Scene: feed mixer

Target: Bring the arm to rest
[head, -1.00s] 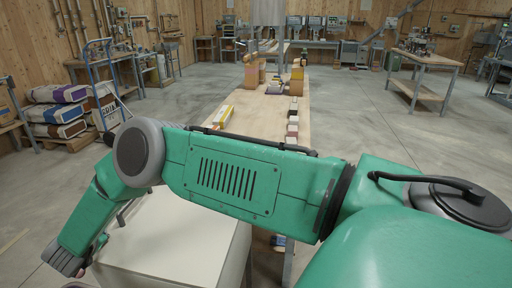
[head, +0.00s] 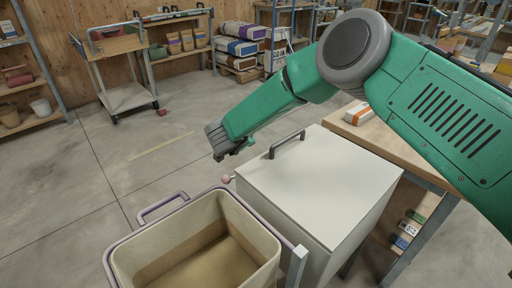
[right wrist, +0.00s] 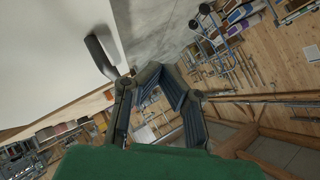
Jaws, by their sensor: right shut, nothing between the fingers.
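My right arm, green with grey joints, reaches across the head view from the right. Its gripper (head: 228,147) hangs in the air beyond the far left corner of the white box, near but apart from the dark handle (head: 287,144) on the box's lid (head: 320,185). The right wrist view shows the gripper's dark fingers (right wrist: 157,78) drawn together with nothing held. The lid (right wrist: 45,50) and its handle (right wrist: 101,55) show at the left there. My left gripper is in neither view.
An open bin (head: 128,258) with brown contents stands at the near left of the white box. A wooden table (head: 385,135) adjoins the box on the right. A cart (head: 128,97) and shelves stand at the back. The floor on the left is clear.

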